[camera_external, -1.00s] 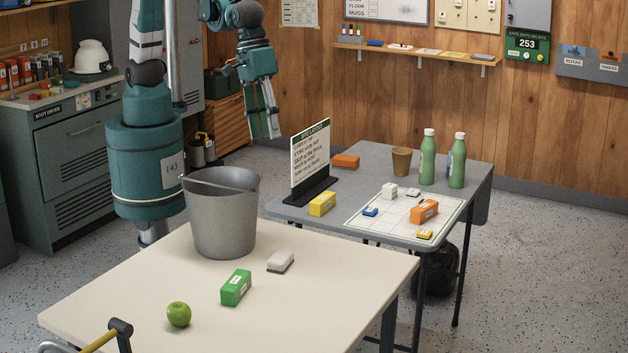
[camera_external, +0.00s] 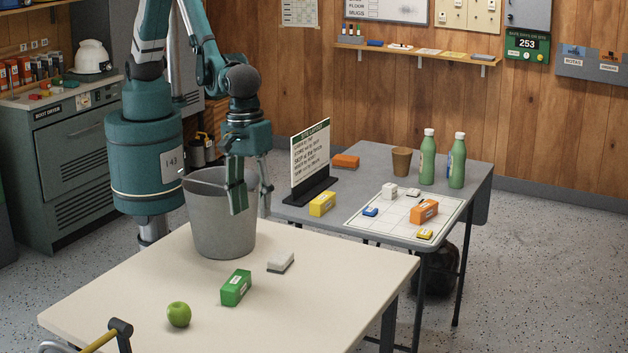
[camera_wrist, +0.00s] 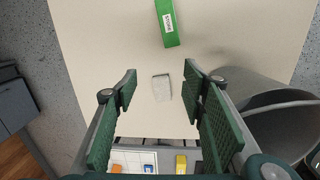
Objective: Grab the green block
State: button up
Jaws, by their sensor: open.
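The green block (camera_external: 236,288) lies on the cream table, between the apple and a small white-and-grey block. In the wrist view the green block (camera_wrist: 167,22) is at the top centre, with a white label on it. My gripper (camera_external: 251,208) is open and empty, pointing down in front of the grey bucket in the external view, higher than the table top. In the wrist view my gripper's two fingers (camera_wrist: 160,82) stand wide apart, with the small white-and-grey block (camera_wrist: 162,88) visible between them. The green block is beyond the fingertips, apart from them.
A grey bucket (camera_external: 222,232) stands at the table's back edge, close to my gripper. A green apple (camera_external: 179,314) lies left of the green block. The cream table (camera_external: 330,290) is clear on its right side. A grey table (camera_external: 385,165) with a sign and bottles stands behind.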

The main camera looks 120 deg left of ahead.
aim_at(236, 280)
jog(key=d+f+n, duration=0.1)
jog(key=d+f, duration=0.1)
jog(key=f, duration=0.1)
jog(key=d+f+n, duration=0.1)
jog(key=d+f, duration=0.2)
jog(key=f, duration=0.1)
jog(key=s+d+f+n+p, duration=0.1)
jog(key=d+f, duration=0.1)
jog(key=f, duration=0.1)
jog(key=shift+d+f+g, duration=0.35)
jog(key=shift+d+g, duration=0.05)
jog(key=shift+f, duration=0.1)
jog(key=shift+w+f, duration=0.1)
jog(key=shift+f, duration=1.1)
jog(key=shift+f+p, duration=0.3)
jog(key=shift+f, duration=2.3)
jog(key=c, duration=1)
